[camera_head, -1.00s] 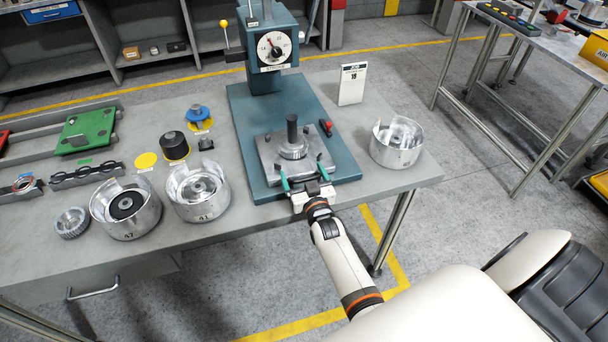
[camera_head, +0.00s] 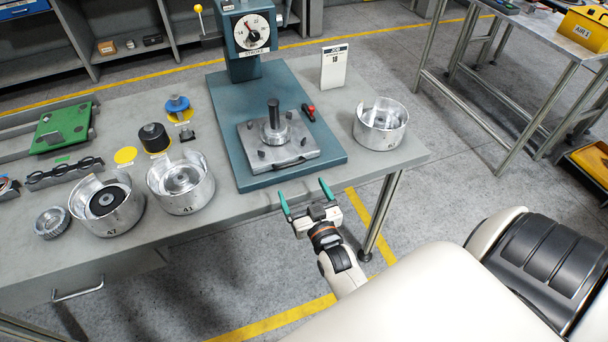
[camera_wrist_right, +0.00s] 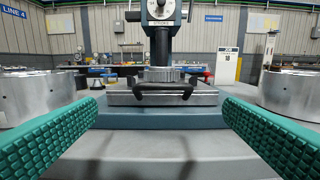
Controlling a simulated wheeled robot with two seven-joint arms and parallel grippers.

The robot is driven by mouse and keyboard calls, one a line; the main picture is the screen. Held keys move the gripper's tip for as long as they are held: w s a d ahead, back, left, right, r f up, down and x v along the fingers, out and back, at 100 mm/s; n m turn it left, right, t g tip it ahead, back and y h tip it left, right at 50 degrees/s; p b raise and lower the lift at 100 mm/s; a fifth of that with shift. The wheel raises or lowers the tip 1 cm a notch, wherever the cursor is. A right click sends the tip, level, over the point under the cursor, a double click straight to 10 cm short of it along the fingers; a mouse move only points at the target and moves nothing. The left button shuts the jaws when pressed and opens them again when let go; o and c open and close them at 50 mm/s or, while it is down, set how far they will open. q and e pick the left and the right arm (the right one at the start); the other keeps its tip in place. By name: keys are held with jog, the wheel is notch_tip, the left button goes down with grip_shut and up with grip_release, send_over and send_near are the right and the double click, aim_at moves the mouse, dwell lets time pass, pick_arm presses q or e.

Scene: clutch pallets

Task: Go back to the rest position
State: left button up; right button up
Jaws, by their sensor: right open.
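My right gripper (camera_head: 304,198) is open and empty, just off the front edge of the workbench in the head view. Its green finger pads stand wide apart in the right wrist view (camera_wrist_right: 160,130). Ahead of it, the metal pallet plate (camera_head: 290,155) with a front handle lies on the blue press base (camera_head: 226,110). A metal hub with a dark upright pin (camera_head: 273,120) stands on the plate. In the right wrist view the plate (camera_wrist_right: 120,99) and its dark handle (camera_wrist_right: 163,89) show between the pads, apart from them. My left gripper is not in view.
Metal housings stand on the bench (camera_head: 235,207): one (camera_head: 380,127) right of the press, two (camera_head: 181,188) (camera_head: 106,209) to the left. A card sign (camera_head: 334,68) stands behind the plate. A second table (camera_head: 530,30) is at the right. Floor before the bench is clear.

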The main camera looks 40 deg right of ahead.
dwell(0.5)
jog(key=s+a+f+n+g+y+b, duration=0.1)
jog(key=s+a+f+g, duration=0.25)
jog(key=f, duration=0.65)
jog(key=s+a+f+n+g+y, duration=0.15)
jog(key=s+f, duration=0.35)
jog(key=f, duration=0.5)
jog(key=s+a+f+n+g+y+b, duration=0.1)
jog(key=s+a+f+g+y, duration=0.2)
jog(key=f, duration=0.7)
jog(key=s+d+f+n+g, duration=0.1)
jog(key=s+f+g, duration=0.3)
jog(key=s, duration=0.9)
jog(key=s+d+f+g+h, duration=0.1)
jog(key=s+f+g, duration=0.3)
jog(key=s+f, duration=0.6)
jog(key=s, duration=0.4)
jog(key=shift+d+f+n+g+b, duration=0.25)
jog(key=shift+n+g+b, duration=0.05)
jog(key=shift+n+b, duration=0.05)
